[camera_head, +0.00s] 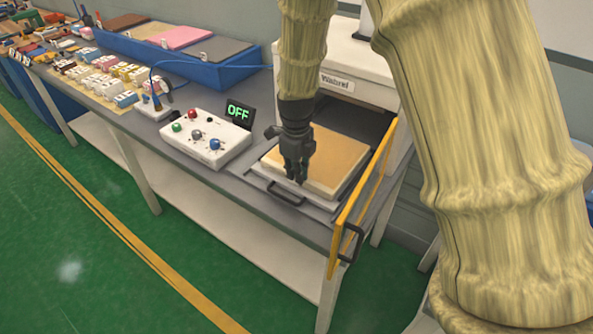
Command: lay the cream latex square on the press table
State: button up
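A cream-tan square slab (341,158) lies flat on the light pull-out tray (262,169) at the front of the white press machine (352,60); it looks like the latex square. My gripper (296,180) points down in front of and over the slab's left part and hides some of it. Its dark fingers look close together, but I cannot tell whether they are open or touch the slab. The tray has a dark handle (286,197) at its front.
A yellow-framed door (362,205) stands open right of the tray. A control box (207,138) with coloured knobs and a display (239,112) reading OFF stands left. Behind, a blue bin (180,60) holds brown, tan, pink and grey sheets. Several small blocks lie further left.

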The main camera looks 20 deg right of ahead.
jog(key=shift+o, duration=1.3)
jog(key=shift+r, duration=0.1)
notch_tip(320, 180, up, 12)
jog(key=b, duration=0.2)
jog(key=shift+a, duration=0.15)
